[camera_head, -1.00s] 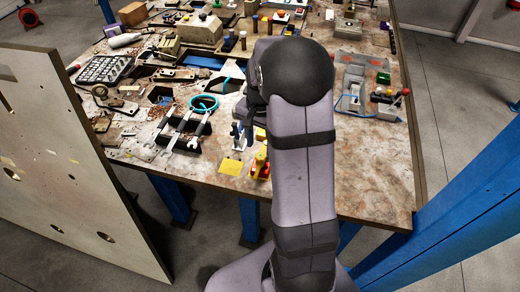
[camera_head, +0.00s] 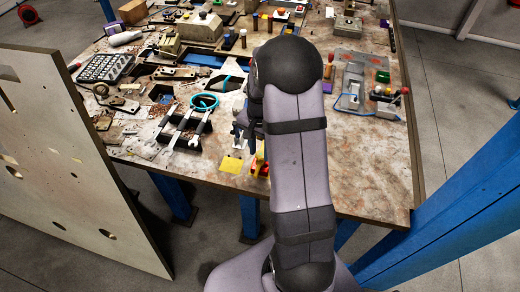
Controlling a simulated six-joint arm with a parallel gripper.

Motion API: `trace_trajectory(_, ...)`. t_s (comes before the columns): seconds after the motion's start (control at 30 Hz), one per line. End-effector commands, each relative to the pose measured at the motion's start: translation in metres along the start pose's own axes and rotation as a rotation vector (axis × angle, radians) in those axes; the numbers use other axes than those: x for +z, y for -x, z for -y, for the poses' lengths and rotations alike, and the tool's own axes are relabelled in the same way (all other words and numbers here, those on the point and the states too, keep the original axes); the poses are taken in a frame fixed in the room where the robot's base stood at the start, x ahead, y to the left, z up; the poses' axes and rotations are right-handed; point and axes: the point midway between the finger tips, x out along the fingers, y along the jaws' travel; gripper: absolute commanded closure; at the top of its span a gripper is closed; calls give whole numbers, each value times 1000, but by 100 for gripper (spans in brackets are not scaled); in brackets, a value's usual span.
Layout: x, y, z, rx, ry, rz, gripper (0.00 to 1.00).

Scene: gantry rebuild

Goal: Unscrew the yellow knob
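A yellow part with some red (camera_head: 257,167) stands near the front edge of the workbench (camera_head: 370,185), partly hidden behind my arm. I cannot make out whether it is the yellow knob. My gripper (camera_head: 240,133) shows only in small part at the left side of my arm, just above and left of the yellow part. My arm hides most of it, and its finger opening cannot be made out. No contact between the gripper and the yellow part can be seen.
A rack with wrenches (camera_head: 184,128) and a teal ring (camera_head: 204,102) are further left. A grey fixture with levers (camera_head: 386,100) is at right. The front right of the bench is clear.

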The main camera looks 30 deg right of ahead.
Motion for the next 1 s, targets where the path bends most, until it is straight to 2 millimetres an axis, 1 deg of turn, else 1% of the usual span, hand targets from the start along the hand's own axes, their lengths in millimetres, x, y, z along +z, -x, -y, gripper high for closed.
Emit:
trace_trajectory(0.27, 0, 0, -1, 2, 41, 0, 91)
trace_trajectory(0.47, -1, 0, -1, 1, 142, 0, 91)
trace_trajectory(0.67, -1, 0, -2, 1, 304, -1, 91)
trace_trajectory(1.0, -2, 1, -2, 1, 626, -2, 91)
